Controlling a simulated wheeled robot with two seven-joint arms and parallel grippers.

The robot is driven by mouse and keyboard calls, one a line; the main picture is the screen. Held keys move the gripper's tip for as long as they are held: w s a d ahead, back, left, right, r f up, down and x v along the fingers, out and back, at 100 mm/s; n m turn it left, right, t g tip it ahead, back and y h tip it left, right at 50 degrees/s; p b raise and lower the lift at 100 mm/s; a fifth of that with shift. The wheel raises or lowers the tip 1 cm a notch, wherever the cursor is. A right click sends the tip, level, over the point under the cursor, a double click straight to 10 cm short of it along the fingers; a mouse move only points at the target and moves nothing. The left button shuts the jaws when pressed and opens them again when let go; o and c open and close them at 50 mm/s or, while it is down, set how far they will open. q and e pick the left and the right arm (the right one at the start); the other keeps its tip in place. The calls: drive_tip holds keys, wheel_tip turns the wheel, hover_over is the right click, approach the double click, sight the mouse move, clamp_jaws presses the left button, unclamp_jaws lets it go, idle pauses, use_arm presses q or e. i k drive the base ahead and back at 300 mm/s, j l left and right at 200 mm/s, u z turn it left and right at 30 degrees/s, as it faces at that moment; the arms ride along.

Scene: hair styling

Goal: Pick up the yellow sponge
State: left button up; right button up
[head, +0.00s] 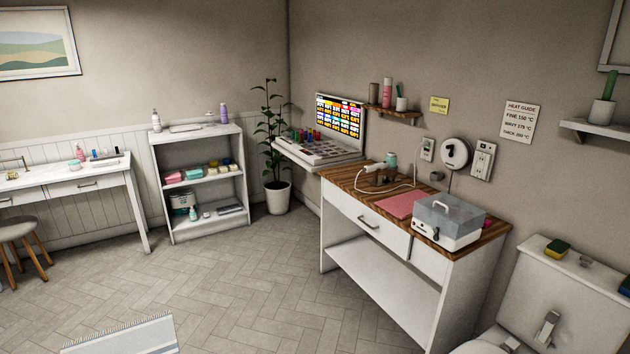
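A yellow sponge (556,250) with a dark green top layer lies on the lid of the white toilet tank (563,295) at the lower right.
A wood-topped table (352,181) with a clear-lidded white box (449,221) and a pink mat (405,205) stands left of the toilet. A white shelf unit (203,183) and a stool (18,229) are farther left. The tiled floor between is mostly clear, with a light mat (125,339).

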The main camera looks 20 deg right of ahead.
sight(556, 249)
drive_tip(key=i+z, duration=0.25)
drive_tip(key=z, duration=0.25)
drive_tip(key=i+j+z, duration=0.1)
drive_tip(key=i+z, duration=0.2)
drive_tip(key=z, duration=0.15)
drive_tip(key=i+j+z, duration=0.15)
drive_tip(key=z, duration=0.35)
drive_tip(key=i+j+z, duration=0.25)
drive_tip(key=z, duration=0.2)
